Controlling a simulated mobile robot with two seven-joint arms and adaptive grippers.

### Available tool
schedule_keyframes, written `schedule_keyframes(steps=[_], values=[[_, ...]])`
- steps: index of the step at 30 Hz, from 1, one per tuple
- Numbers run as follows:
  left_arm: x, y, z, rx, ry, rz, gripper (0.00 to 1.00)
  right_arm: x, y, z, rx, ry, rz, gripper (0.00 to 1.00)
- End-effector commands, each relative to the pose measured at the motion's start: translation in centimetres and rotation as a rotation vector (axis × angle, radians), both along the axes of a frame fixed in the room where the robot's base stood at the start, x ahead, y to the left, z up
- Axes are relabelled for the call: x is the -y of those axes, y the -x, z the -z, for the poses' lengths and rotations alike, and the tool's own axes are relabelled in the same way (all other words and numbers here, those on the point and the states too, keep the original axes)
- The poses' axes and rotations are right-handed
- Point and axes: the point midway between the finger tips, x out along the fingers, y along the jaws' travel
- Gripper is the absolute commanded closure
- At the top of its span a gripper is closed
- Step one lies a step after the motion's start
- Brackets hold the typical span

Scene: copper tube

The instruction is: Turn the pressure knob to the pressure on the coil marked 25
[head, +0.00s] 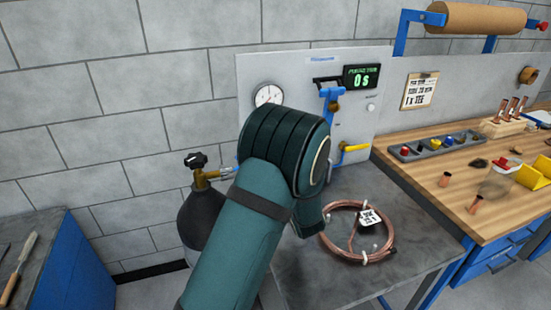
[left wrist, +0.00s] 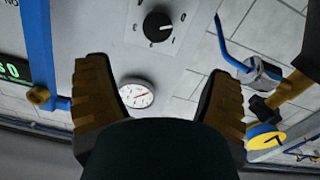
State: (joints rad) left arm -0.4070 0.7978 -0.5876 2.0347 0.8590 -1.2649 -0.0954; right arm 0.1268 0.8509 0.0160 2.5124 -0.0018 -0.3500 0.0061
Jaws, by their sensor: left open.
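The black pressure knob (left wrist: 158,26) shows at the top of the left wrist view, on a grey panel with small marks around it; in the head view my arm hides it. A white round gauge (left wrist: 136,95) with a red needle shows between my fingers and also in the head view (head: 268,95). My left gripper (left wrist: 157,72) is open and empty, its fingers apart and short of the knob in the picture. A copper coil (head: 345,254) lies on the grey bench with a white tag (head: 369,218), its print too small to read surely. My right gripper is out of view.
A dark gas cylinder (head: 200,222) with a brass valve stands left of the panel (head: 385,110). A display (head: 361,77) reads 0 s. A yellow-handled valve (head: 355,147) sits low on the panel. The wooden bench (head: 425,205) at right holds several parts.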

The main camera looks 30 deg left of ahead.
Motion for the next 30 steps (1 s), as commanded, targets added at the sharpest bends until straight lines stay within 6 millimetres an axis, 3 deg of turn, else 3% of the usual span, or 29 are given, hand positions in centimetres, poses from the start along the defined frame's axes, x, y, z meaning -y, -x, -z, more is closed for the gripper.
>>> schedule_keyframes(steps=[5, 21, 30], values=[[-0.9, -0.9, 0.2, 0.001, 0.001, 0.001, 0.18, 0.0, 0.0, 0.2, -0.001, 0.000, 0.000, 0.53], [-8.2, -7.5, 0.2, 0.001, -0.001, 0.001, 0.18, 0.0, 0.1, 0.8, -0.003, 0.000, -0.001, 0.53], [-10.1, -9.2, 0.2, -0.001, 0.000, 0.002, 0.18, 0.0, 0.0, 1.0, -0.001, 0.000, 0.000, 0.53]])
